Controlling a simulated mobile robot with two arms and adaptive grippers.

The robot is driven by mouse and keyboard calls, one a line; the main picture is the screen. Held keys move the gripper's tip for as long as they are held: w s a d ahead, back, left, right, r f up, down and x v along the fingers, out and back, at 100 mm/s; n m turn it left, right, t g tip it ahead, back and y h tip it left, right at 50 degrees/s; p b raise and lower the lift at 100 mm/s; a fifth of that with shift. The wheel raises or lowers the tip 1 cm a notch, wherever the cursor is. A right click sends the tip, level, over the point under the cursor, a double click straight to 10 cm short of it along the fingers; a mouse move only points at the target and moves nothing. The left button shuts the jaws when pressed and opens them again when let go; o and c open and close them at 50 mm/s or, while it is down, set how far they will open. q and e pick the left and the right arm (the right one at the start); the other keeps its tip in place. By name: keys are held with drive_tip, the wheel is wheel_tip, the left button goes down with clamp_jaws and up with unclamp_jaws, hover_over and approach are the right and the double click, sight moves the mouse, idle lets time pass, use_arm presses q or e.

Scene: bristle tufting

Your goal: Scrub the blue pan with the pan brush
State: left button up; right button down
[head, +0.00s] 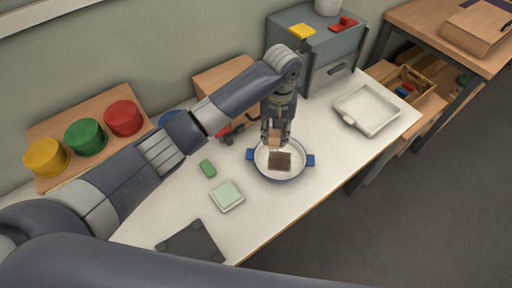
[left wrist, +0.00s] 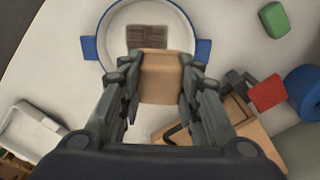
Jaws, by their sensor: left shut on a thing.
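The blue pan (head: 262,170) sits on the white table, with a pale inside, a blue rim and two blue side handles. It also shows in the left wrist view (left wrist: 117,45). A dark brown patch (head: 280,161) lies on the pan's floor, also seen in the left wrist view (left wrist: 147,38). My left gripper (head: 275,138) is over the pan's far side, pointing down. It is shut on a tan block (left wrist: 160,80), which I take to be the pan brush. Its bristles are hidden, and I cannot tell whether it touches the pan. My right gripper is out of view.
A green block (head: 207,168) and a pale green square dish (head: 227,196) are left of the pan. A white tray (head: 367,109) is to the right. Red, green and yellow pots stand on a wooden board (head: 60,130) at the back left.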

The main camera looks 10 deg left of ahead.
use_arm(q)
drive_tip(key=shift+w+d+r, duration=0.15)
drive_tip(key=shift+w+d, duration=0.1)
drive_tip(key=shift+d, duration=0.05)
drive_tip(key=shift+f, duration=3.9)
